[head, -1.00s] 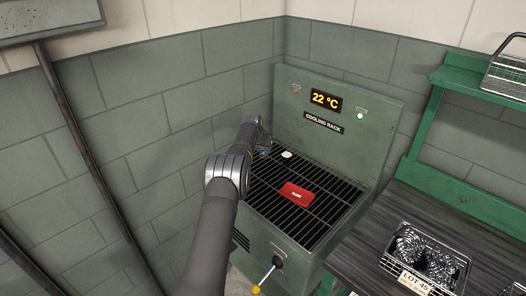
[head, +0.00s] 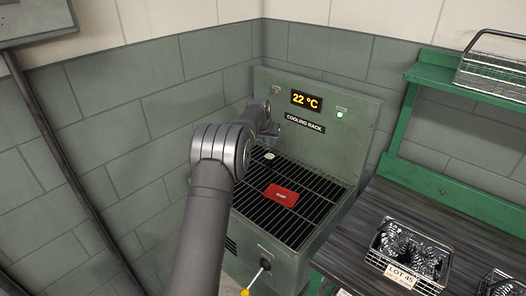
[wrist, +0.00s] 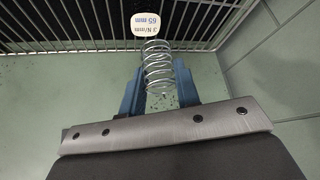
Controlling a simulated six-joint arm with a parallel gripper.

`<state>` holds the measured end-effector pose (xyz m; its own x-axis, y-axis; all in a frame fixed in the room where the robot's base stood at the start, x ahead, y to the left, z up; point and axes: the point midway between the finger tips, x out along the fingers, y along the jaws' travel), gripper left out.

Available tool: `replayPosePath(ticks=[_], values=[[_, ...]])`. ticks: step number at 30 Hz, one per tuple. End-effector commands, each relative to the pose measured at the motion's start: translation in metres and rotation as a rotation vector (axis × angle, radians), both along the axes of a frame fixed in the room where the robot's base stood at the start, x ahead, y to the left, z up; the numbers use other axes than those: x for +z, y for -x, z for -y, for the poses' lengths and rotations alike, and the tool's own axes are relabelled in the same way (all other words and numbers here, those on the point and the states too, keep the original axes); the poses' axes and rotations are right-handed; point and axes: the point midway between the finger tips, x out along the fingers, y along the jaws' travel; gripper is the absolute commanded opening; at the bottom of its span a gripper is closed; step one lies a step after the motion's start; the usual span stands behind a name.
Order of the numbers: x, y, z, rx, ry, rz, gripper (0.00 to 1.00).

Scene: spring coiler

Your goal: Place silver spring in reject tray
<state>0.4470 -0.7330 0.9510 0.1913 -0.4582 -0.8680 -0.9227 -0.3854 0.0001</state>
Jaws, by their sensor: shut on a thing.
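The silver spring (wrist: 158,68) is a bare wire coil in the wrist view, between the two blue fingers of my gripper (wrist: 160,85). The gripper is shut on it. A white tag (wrist: 145,24) reading "65 mm" and "3 N/mm" is at the spring's far end; I cannot tell if it is attached. In the head view my gripper (head: 268,133) is above the back left of the cooling rack (head: 243,205), and the spring is hard to make out there. The white tag (head: 269,155) shows just below it. No tray marked reject is readable.
The rack's back panel (head: 345,92) stands close behind my gripper and reads 22 °C. At right, a wire basket (head: 410,252) labelled LOT 45 holds several coils on a dark bench (head: 375,207).

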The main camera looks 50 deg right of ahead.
Motion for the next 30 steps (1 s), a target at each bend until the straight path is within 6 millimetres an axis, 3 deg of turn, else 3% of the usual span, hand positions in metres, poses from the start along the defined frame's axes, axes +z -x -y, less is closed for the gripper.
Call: replayPosePath(ticks=[5, 10, 18, 21, 27, 30], values=[[0.006, 0.037, -0.002, 0.029, -0.013, -0.001, 0.08], [0.009, 0.097, -0.015, 0.088, -0.028, 0.001, 0.08], [0.011, 0.193, -0.057, 0.164, -0.023, 0.007, 0.08], [0.011, 0.221, -0.075, 0.182, -0.016, 0.007, 0.08], [0.01, 0.255, -0.099, 0.2, -0.003, 0.003, 0.08], [0.008, 0.259, -0.104, 0.206, 0.0, 0.001, 0.08]])
